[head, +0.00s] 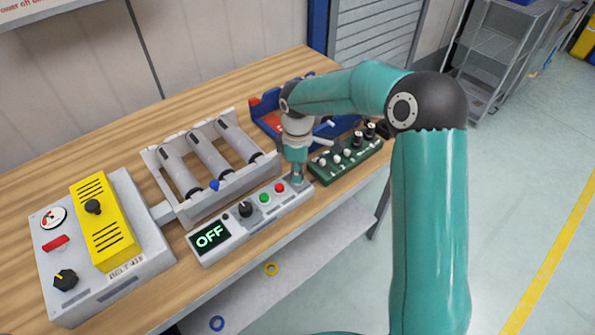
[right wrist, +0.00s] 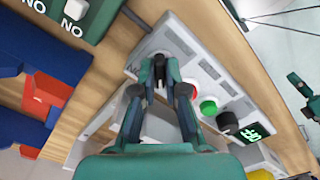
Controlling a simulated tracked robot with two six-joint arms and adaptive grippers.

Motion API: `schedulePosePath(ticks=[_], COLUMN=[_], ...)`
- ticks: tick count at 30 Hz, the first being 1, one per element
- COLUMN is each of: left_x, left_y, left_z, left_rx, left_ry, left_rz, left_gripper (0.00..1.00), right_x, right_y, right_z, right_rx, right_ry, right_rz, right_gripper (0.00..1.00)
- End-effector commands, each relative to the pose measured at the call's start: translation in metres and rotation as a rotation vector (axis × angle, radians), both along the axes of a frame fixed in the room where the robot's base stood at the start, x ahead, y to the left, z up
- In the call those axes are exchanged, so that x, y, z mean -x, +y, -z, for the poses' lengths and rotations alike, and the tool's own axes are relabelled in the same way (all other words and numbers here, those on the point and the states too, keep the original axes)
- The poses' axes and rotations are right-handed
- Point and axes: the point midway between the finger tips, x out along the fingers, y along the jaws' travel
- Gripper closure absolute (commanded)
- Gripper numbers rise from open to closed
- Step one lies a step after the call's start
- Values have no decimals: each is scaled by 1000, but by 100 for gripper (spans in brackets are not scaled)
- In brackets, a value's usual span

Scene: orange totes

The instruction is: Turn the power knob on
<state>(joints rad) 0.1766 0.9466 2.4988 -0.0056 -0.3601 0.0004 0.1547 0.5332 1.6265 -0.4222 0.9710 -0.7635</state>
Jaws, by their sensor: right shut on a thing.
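The grey control panel (head: 222,243) lies along the bench's front edge. Its display (head: 210,236) reads OFF. Beside that are a black knob (head: 245,209), a green button (head: 264,198) and a red button (head: 280,188). My right gripper (head: 297,181) points down at the panel's right end. In the right wrist view its fingers (right wrist: 160,64) are shut on a small dark knob there, mostly hidden by the fingers. The display and the black knob (right wrist: 227,122) are clear of it. Teal and dark parts, probably my left arm, show at the right wrist view's right edge; their jaws are unclear.
A roller frame (head: 205,160) stands behind the panel. A grey box with a yellow cover (head: 105,222) is at the left. A green switch board (head: 348,163) and a blue and red bin (head: 268,117) are close to my right gripper.

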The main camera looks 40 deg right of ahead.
Motion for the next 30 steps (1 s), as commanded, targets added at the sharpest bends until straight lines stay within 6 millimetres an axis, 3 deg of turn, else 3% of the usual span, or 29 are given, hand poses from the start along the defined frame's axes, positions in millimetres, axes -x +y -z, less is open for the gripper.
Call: schedulePosePath(ticks=[11,30], left_x=[0,0], left_y=[0,0], left_z=[13,40], left_rx=[0,0], left_ry=[0,0], left_rz=[0,0], left_gripper=[62,62], right_x=[-2,-2], right_y=[-1,-2], right_z=[0,-1], right_rx=[3,1], right_ry=[-7,-11], right_rz=[184,780], right_gripper=[100,100])
